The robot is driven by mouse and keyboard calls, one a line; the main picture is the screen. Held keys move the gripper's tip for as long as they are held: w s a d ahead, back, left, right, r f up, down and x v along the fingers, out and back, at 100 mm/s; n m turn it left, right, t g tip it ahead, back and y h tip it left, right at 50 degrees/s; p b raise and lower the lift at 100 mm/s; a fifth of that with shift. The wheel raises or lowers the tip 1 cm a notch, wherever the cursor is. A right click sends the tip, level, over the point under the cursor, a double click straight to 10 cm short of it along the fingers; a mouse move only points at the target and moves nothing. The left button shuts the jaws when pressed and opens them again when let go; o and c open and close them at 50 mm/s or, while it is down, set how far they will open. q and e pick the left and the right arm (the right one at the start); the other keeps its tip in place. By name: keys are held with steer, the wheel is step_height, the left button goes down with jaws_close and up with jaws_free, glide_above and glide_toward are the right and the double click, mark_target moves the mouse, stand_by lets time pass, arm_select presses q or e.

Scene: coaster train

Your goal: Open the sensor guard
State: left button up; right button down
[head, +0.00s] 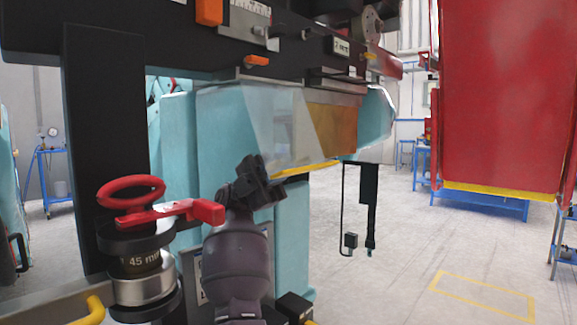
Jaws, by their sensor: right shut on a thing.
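The sensor guard (275,125) looks like a clear, faceted cover under the dark overhead beam, with a yellow strip along its lower edge (308,170). An orange-brown panel (332,128) shows behind or beside its clear face. My right gripper (258,172) comes up from below and is at the left end of the yellow edge. It is shut, apparently on the guard's lower edge; the dark fingers hide the exact contact. My left gripper is not in view.
A red ring and lever (170,213) top a black-and-silver fitting (140,262) left of my right arm. A dark post (105,150) stands at the left. A black sensor-like rod (369,205) hangs right of the guard. A large red panel (500,100) is at the right.

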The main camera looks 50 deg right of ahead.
steer(key=shift+w, duration=0.35)
steer(key=shift+r, duration=0.1)
steer(key=c, duration=1.2)
jaws_free()
steer(key=shift+c, duration=0.2)
